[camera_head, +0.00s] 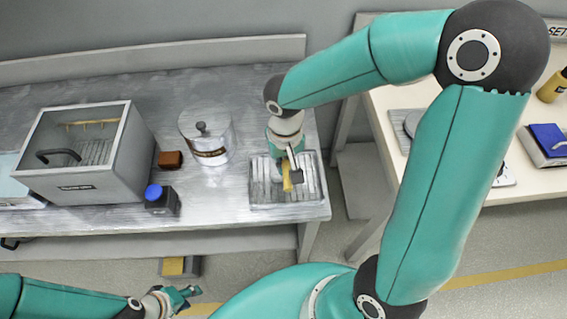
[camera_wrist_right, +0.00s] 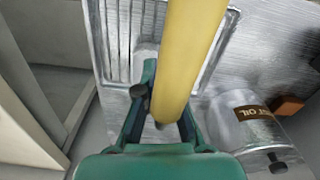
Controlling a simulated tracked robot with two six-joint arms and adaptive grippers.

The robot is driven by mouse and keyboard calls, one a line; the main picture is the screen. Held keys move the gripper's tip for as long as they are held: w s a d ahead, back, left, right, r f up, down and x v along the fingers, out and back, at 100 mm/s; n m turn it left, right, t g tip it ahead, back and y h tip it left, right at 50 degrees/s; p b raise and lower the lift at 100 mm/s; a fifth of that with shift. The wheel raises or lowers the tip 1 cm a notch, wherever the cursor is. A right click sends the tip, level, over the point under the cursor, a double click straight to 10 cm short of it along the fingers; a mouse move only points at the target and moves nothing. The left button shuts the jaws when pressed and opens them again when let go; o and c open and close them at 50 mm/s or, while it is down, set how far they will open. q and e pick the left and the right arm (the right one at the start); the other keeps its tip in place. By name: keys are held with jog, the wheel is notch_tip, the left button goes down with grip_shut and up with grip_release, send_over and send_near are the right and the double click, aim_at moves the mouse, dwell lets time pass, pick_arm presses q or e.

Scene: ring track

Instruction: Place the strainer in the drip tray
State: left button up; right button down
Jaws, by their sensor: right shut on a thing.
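The strainer shows as a yellow handle (camera_head: 287,181) above the drip tray in the head view. In the right wrist view the yellow handle (camera_wrist_right: 190,50) runs up between the fingers and out of the top of the picture. I cannot make out its bowl. My right gripper (camera_head: 291,161) is shut on the handle, over the tray. It also shows in the right wrist view (camera_wrist_right: 164,110). The drip tray (camera_head: 316,199) is a ribbed metal tray at the right end of the workbench; its slats show in the wrist view (camera_wrist_right: 121,40). My left gripper (camera_head: 182,296) looks open and empty, low in front of the bench.
An oil can (camera_head: 206,140) stands left of the tray, with a brown block (camera_head: 171,160) and a blue-capped bottle (camera_head: 161,201) farther left. A grey glass-topped box (camera_head: 88,188) stands beyond them. A pale table (camera_head: 545,181) is at the right, across a gap.

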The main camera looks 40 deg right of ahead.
jog(key=c, duration=1.3)
grip_release()
notch_tip(320, 180, up, 12)
jog(key=shift+r+p, duration=0.1)
jog(key=shift+p, duration=0.5)
